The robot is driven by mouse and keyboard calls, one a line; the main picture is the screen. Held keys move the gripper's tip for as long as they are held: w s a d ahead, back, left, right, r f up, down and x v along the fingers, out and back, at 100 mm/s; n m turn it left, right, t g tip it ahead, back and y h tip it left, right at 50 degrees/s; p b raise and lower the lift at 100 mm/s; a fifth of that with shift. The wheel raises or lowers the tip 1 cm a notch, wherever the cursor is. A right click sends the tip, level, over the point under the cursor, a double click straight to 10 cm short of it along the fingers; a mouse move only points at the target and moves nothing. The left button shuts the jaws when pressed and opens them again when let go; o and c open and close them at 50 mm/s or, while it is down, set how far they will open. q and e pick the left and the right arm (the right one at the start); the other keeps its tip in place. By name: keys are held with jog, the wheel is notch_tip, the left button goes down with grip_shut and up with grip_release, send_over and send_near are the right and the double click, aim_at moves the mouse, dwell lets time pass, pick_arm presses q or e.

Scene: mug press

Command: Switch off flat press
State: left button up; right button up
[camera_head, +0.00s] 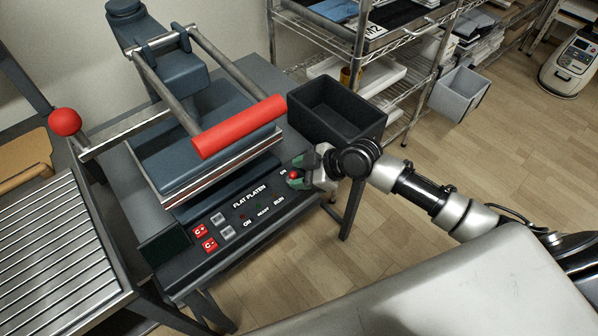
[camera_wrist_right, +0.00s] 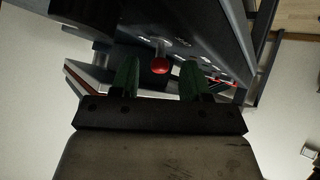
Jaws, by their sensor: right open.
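The flat press (camera_head: 215,150) stands on a dark table, with a red-gripped handle bar (camera_head: 240,126) across its top. Its front panel reads "FLAT PLATEN" and carries buttons and small lights. A small red-tipped switch (camera_head: 294,174) sits at the panel's right end. My right gripper (camera_head: 299,174) is at this switch, its green fingertips around it in the head view. In the right wrist view the red switch tip (camera_wrist_right: 160,66) shows between and just beyond the two spread fingers (camera_wrist_right: 160,82). Contact cannot be told. My left gripper is not in view.
A black bin (camera_head: 338,108) stands right behind my right gripper. A red ball-ended lever (camera_head: 65,122) rises at the press's left, near a slatted metal surface (camera_head: 45,245). Wire shelves (camera_head: 400,60) stand behind. A pale surface (camera_head: 440,290) fills the lower right.

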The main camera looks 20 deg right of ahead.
jog(key=v, duration=1)
jog(key=shift+d, duration=0.15)
